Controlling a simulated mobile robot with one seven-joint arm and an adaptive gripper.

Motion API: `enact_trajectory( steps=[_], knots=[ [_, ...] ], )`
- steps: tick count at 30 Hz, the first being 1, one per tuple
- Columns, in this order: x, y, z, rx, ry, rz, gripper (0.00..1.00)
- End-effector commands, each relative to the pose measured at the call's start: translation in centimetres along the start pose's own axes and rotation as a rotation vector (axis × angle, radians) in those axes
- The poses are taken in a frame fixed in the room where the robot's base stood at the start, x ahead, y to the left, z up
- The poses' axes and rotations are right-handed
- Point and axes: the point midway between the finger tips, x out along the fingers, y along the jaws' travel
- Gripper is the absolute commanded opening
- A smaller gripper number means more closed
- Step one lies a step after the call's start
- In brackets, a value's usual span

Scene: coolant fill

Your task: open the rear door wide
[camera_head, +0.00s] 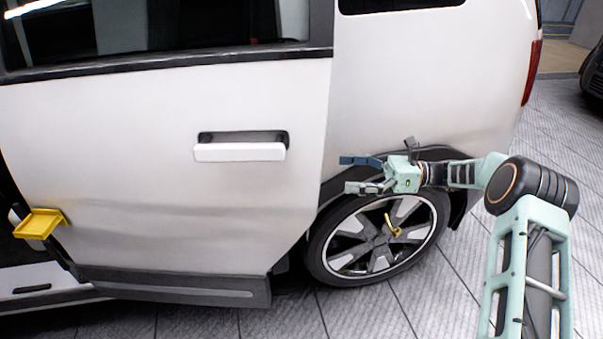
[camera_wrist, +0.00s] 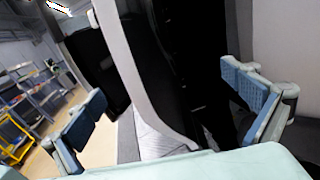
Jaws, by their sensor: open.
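The white rear door (camera_head: 170,190) fills the left and middle of the head view. Its handle (camera_head: 240,152) is a white bar in a dark recess near the rear edge. The door looks ajar: in the wrist view its pale edge (camera_wrist: 132,75) runs beside a dark gap (camera_wrist: 172,60). How wide the gap is, I cannot tell. My gripper (camera_head: 352,174) is open and empty, right of the door's rear edge and in front of the wheel arch. In the wrist view its blue finger pads (camera_wrist: 165,103) stand wide apart, with the door edge between them.
The rear wheel (camera_head: 375,238) is below my gripper. A yellow tray-like piece (camera_head: 40,223) sits at the door's left edge. Paved floor (camera_head: 440,300) is clear at the lower right. A dark vehicle (camera_head: 594,75) stands far right. Shelving (camera_wrist: 25,90) shows in the wrist view.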

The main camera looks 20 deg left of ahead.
Motion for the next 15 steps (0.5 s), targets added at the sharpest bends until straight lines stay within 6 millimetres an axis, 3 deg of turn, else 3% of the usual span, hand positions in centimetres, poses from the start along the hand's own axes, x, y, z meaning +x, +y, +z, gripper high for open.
enact_trajectory(
  steps=[15],
  knots=[
    [8.7, 0.1, -0.1, 0.0, 0.003, 0.004, 1.0]
  ],
)
